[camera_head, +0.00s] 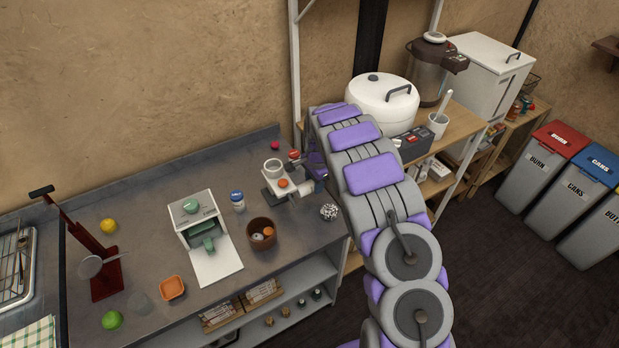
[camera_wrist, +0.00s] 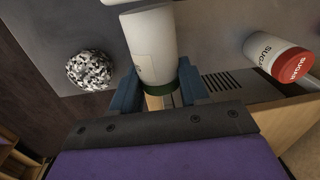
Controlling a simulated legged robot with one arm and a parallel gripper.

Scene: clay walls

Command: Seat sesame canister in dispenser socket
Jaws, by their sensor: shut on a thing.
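My gripper (camera_wrist: 160,88) is shut on a white canister (camera_wrist: 148,45) with a dark green end, taken as the sesame canister; its label is not readable. In the head view the canister (camera_head: 304,188) looks tilted or lying over, beside the dispenser. The dispenser (camera_head: 268,193) looks like a small white stand with a round ring socket (camera_head: 273,165) on top and an orange round part (camera_head: 283,183). My gripper (camera_head: 315,178) is at its right. I cannot tell whether the canister touches the dispenser or counter.
A black-and-white ball (camera_head: 329,212) lies near the counter's right edge. A blue-lidded jar (camera_head: 238,201) and brown bowl (camera_head: 263,230) are left of the dispenser. A white machine (camera_head: 208,235) stands farther left.

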